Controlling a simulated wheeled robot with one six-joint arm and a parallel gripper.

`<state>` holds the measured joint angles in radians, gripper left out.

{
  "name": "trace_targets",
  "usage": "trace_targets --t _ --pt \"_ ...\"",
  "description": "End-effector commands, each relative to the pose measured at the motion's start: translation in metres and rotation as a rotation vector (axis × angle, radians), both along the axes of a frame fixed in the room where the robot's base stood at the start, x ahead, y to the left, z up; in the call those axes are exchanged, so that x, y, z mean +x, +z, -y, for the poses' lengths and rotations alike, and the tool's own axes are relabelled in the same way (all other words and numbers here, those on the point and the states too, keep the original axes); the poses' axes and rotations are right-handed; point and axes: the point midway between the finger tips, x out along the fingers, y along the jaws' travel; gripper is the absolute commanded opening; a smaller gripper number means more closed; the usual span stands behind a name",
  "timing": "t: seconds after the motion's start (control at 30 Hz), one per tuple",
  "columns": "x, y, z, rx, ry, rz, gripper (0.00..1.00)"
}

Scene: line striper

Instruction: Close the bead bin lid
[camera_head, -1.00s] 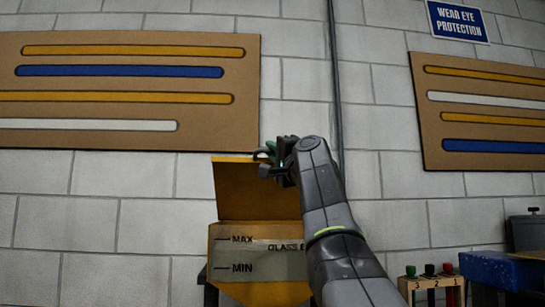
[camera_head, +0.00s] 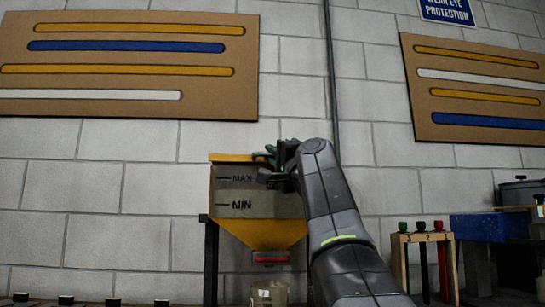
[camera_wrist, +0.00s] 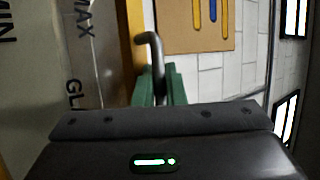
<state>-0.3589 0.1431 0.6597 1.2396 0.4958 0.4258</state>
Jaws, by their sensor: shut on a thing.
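The bead bin (camera_head: 262,205) is yellow with a grey window marked MAX and MIN, against the wall in the head view. Its yellow lid (camera_head: 236,157) shows as a thin band along the bin's top, lying down or nearly so; I cannot tell if a small gap is left. My gripper (camera_head: 268,155) is at the lid's front right, partly hiding the bin's upper right corner. In the wrist view its green fingers (camera_wrist: 160,86) are shut on a grey bent handle (camera_wrist: 156,58), beside a yellow edge and the bin's marked window (camera_wrist: 85,50).
A red-fronted outlet (camera_head: 270,257) is under the bin, with a clear cup (camera_head: 269,292) below it. A wooden rack (camera_head: 424,238) with coloured knobs and a blue block (camera_head: 478,227) stand at the right. Boards with coloured strips (camera_head: 130,108) hang on the wall.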

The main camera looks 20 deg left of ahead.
Motion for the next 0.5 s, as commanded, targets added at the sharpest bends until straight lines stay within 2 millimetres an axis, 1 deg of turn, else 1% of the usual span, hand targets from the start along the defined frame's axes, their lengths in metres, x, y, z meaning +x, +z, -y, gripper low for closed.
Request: trace_targets --t 0.03,0.1,0.3,0.5 --pt "0.002 -0.017 -0.001 -0.005 0.005 -0.014 0.00" --pt "0.002 -0.023 -0.001 -0.006 0.005 -0.016 0.00" --pt "0.003 -0.032 -0.002 -0.008 0.008 -0.019 0.00" --pt "0.004 -0.035 -0.002 -0.009 0.007 -0.019 0.00"
